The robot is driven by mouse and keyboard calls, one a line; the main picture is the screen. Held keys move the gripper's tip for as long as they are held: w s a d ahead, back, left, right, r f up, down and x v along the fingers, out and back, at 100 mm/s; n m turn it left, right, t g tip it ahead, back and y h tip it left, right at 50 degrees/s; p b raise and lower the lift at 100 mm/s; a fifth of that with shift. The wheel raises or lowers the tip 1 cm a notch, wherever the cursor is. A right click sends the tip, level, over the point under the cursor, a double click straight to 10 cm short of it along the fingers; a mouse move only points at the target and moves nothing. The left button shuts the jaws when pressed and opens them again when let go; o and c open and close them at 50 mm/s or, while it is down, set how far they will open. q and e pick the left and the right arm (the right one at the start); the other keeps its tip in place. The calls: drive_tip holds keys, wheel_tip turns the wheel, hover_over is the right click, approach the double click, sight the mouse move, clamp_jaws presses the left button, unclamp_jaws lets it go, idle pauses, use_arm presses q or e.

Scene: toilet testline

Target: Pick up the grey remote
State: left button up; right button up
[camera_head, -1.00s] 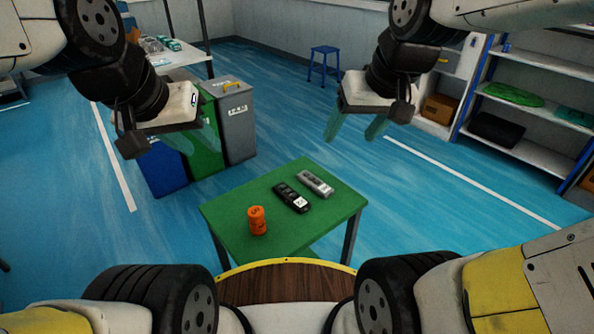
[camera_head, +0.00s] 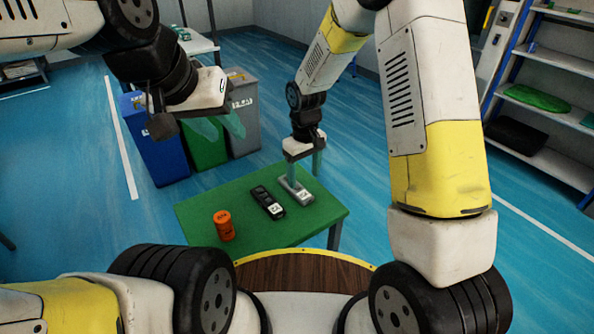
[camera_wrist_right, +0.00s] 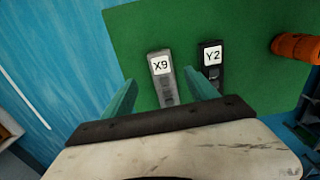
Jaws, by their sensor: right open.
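The grey remote (camera_head: 303,198) lies on the green table (camera_head: 196,207), to the right of a black remote. It also shows in the right wrist view (camera_wrist_right: 168,90), with a white label reading X9. My right gripper (camera_head: 303,172) is open and directly over the grey remote, pointing down. In the right wrist view its fingertips (camera_wrist_right: 162,80) are on either side of the remote; I cannot tell whether they touch it. My left gripper (camera_head: 221,127) is open and empty, held up at the left in front of the bins.
The black remote (camera_head: 265,198), labelled Y2 in the right wrist view (camera_wrist_right: 209,72), lies close beside the grey one. An orange can (camera_head: 224,227) stands at the table's front left. Blue, green and grey bins (camera_head: 152,160) stand behind. Shelves (camera_head: 545,110) are at the right.

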sight(303, 194)
wheel_tip(303, 194, down, 7)
drive_tip(key=shift+s, duration=0.15)
clamp_jaws()
idle(0.5)
drive_tip(key=shift+r, duration=0.1)
